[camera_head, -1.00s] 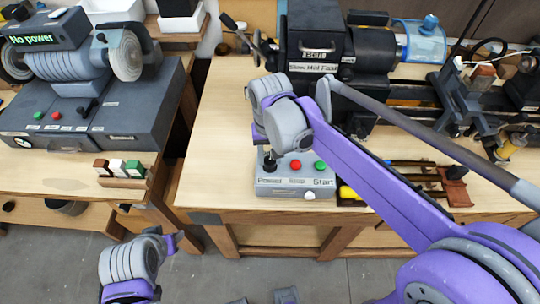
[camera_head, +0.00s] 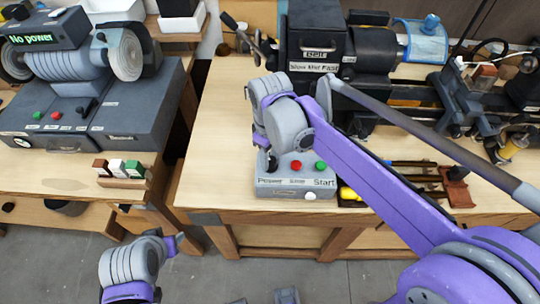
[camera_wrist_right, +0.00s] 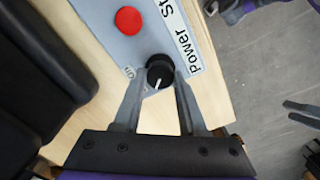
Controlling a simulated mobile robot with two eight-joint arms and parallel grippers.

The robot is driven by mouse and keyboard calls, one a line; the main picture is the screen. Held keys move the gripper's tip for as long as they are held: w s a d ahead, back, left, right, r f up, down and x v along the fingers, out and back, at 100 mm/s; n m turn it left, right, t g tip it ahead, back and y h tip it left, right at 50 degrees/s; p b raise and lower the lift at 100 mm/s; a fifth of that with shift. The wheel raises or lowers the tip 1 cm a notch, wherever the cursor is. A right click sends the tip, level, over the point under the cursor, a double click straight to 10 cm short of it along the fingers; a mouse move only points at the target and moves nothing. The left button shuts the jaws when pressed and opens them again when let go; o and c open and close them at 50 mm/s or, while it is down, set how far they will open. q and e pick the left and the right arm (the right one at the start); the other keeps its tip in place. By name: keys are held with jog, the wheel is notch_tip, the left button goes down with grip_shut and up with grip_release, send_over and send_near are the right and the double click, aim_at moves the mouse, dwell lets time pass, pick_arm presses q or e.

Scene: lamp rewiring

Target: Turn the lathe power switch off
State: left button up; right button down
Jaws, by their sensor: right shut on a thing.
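The lathe control box (camera_head: 310,182) is a grey box on the front of the wooden bench, with red and green buttons and a label strip that includes "Power" and "Start". Its black round power knob (camera_wrist_right: 160,68) has a white pointer line, which points down in the right wrist view; a small "On" mark is to its left. My right gripper (camera_wrist_right: 160,84) is shut on this knob, one finger on each side. In the head view my right wrist (camera_head: 285,120) hides most of the knob. My left arm (camera_head: 130,262) shows at the lower left; its finger opening is unclear.
The lathe (camera_head: 350,60) stands behind the box. Several tools lie in a tray (camera_head: 430,185) to the box's right. A grinder (camera_head: 80,55) with a "No power" display stands on the left bench. The bench left of the box is clear.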

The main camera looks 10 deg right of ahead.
aim_at(270, 160)
jog(key=shift+n, duration=0.6)
jog(key=shift+c, duration=2.3)
grip_release()
jog(key=shift+r, duration=0.1)
notch_tip(270, 160, up, 11)
jog(key=shift+p, duration=0.35)
jog(key=shift+f, duration=0.2)
